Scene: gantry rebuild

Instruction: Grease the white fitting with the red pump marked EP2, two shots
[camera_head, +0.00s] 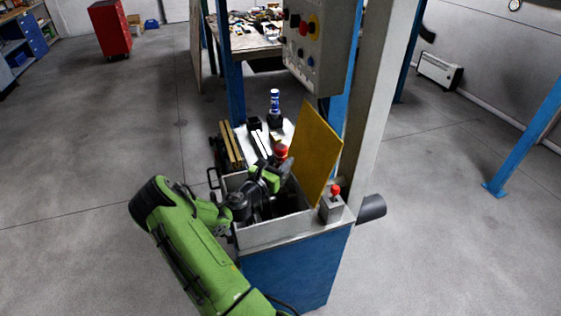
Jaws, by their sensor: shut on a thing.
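My gripper (270,176) is over the open grey bin on top of the blue cabinet. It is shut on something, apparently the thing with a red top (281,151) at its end. The body of that thing is mostly hidden by my gripper, and no EP2 marking can be read. A second red knob (336,189) stands on a small grey block (331,208) at the bin's right corner, apart from my gripper. I cannot make out a white fitting.
A yellow panel (317,150) stands tilted just right of my gripper. The bin's grey rim (280,236) surrounds its opening. A control box (317,45) hangs above on the grey post (375,95).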

